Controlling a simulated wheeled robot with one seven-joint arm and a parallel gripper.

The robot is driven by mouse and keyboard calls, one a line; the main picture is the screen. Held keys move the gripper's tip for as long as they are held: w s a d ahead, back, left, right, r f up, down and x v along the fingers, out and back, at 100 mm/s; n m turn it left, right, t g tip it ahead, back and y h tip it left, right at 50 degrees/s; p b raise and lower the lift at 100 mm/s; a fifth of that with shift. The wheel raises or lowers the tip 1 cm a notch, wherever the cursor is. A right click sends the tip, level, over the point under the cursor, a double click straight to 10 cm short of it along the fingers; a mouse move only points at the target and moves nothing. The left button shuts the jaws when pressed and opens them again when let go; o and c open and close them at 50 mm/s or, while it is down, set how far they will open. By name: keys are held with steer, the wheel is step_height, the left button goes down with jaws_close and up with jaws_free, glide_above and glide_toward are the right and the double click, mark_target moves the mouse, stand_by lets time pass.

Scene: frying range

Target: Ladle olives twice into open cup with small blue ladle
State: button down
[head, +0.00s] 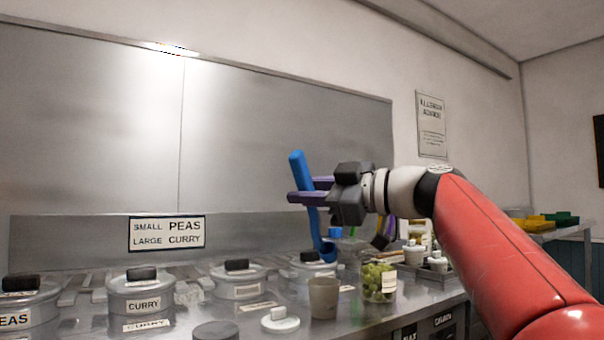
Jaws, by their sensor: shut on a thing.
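My gripper (306,190), with purple fingers, is shut on the blue ladle (299,168). The ladle hangs nearly upright, its handle top above the fingers and its bowl (325,251) low. The bowl appears above and behind the open cup (323,298) in the picture; what it holds is hidden. The cup is grey-beige and stands upright on the counter; its inside is hard to see. Green olives (372,276) fill a clear labelled container (388,284) just right of the cup.
Lidded steel pots marked CURRY (142,303) and PEAS (14,318) line the counter at left. A white lid (280,320) and a dark round lid (216,331) lie in front. Small white jars (438,262) stand in a tray at right. A sign (166,233) hangs behind.

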steer(key=w+r+m+p, duration=0.1)
steer(key=p, duration=0.1)
steer(key=d+r+m+p, duration=0.1)
steer(key=p, duration=0.1)
steer(key=shift+w+r, duration=0.1)
steer(key=shift+w, duration=0.3)
steer(key=shift+w+d+r+m+p, duration=0.1)
steer(key=shift+w+d+m+p, duration=0.25)
steer(key=shift+w+m, duration=0.55)
steer(key=shift+w+d+f+m+p, duration=0.1)
steer(key=shift+w+d+m+p, duration=0.25)
steer(key=shift+w+m, duration=0.6)
steer(key=shift+w+d+r+m+p, duration=0.1)
steer(key=shift+w+d+m+p, duration=0.25)
steer(key=shift+w+m, duration=0.55)
steer(key=shift+d, duration=0.1)
